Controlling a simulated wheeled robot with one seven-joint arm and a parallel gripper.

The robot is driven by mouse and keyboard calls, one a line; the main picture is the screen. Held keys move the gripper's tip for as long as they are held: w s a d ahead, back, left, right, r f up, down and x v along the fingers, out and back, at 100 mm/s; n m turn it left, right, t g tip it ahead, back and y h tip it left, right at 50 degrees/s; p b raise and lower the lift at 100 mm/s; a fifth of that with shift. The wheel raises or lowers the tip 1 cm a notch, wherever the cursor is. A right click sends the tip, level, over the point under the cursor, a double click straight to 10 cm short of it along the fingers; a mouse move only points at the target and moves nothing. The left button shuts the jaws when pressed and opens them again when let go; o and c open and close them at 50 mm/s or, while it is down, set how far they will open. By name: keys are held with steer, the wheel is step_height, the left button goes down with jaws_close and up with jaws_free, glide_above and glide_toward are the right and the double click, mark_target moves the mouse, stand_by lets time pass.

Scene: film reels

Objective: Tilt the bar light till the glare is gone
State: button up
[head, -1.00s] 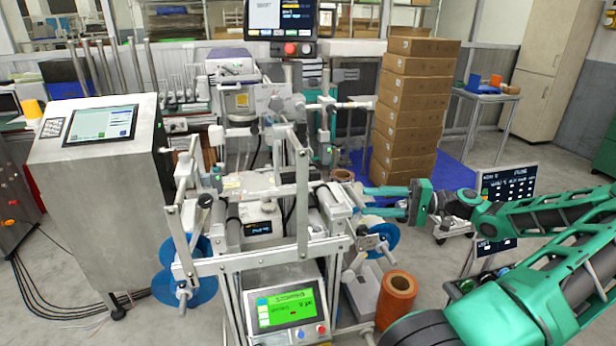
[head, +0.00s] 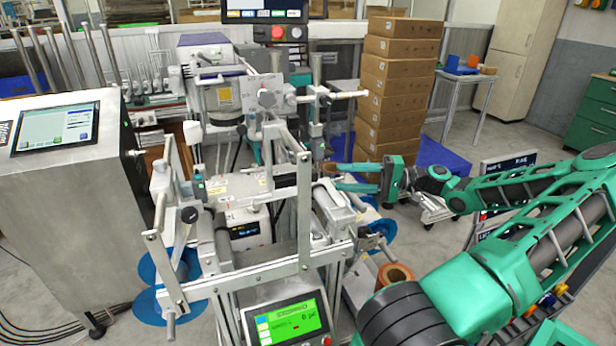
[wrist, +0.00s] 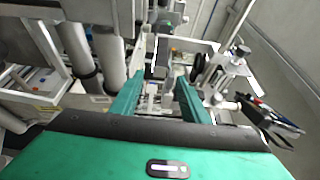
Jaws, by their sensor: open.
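My gripper (head: 338,177) reaches in from the right in the head view, its teal fingers apart and pointing left at the machine's right side. In the wrist view my gripper (wrist: 160,92) shows two spread fingers with nothing held between them; machine parts lie beyond. The reel machine (head: 250,195) is a metal frame with rollers, brackets and blue reels. A short pale horizontal bar (head: 347,94) sticks out above my fingers on the machine's upper right; I cannot tell whether it is the bar light. No glare can be made out for sure.
A grey cabinet with a screen (head: 50,180) stands left of the machine. A tall stack of brown boxes (head: 392,100) is behind my gripper. A green display (head: 285,325) and an orange-brown roll (head: 394,274) are low in front. Grey floor (head: 545,130) is open at the right.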

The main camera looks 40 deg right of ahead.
mark_target(313, 181)
steer(key=x, duration=0.9)
steer(key=shift+w+a, duration=0.1)
steer(key=shift+a, duration=0.15)
jaws_close()
